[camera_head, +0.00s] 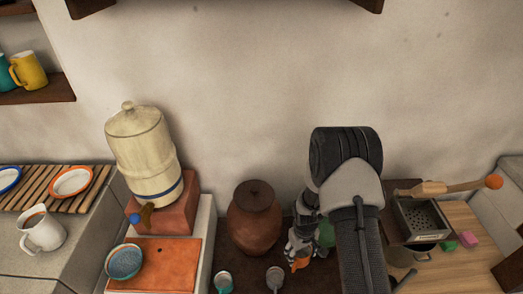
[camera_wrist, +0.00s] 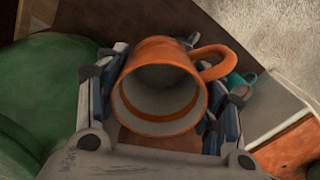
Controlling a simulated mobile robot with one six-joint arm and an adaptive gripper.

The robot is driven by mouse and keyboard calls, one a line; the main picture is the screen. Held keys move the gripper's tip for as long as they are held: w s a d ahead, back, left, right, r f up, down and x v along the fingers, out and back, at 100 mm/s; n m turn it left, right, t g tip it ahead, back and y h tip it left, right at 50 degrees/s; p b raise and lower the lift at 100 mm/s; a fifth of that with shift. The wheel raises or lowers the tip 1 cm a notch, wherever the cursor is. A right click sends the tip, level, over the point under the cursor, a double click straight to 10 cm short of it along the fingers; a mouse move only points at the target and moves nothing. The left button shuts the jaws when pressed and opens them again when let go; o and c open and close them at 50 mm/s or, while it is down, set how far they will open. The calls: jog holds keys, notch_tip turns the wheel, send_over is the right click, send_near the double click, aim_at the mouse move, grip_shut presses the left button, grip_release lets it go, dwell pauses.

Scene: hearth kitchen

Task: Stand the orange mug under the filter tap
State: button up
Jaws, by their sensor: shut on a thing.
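The orange mug (camera_wrist: 160,90) is between the fingers of my gripper (camera_wrist: 158,110), its open mouth toward the wrist camera and its handle to the upper right. It looks empty inside. In the head view my gripper (camera_head: 300,248) is right of the brown clay jar, with a small part of the orange mug (camera_head: 301,264) showing below it. The cream water filter (camera_head: 145,155) stands on a terracotta block at the left. Its tap (camera_head: 140,216) has a blue knob and points over an orange tiled surface (camera_head: 175,262).
A blue speckled bowl (camera_head: 124,262) sits on the orange surface near the tap. The clay jar (camera_head: 255,218) stands between filter and gripper. A teal mug (camera_head: 223,282) and a grey one (camera_head: 274,279) are in front. A green object (camera_wrist: 40,105) is close beside my gripper.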

jog(key=s+r+m, duration=0.2)
jog(key=r, duration=0.9)
jog(key=s+r+m, duration=0.2)
jog(key=r, duration=1)
jog(key=shift+a, duration=0.25)
jog(key=shift+f, duration=0.1)
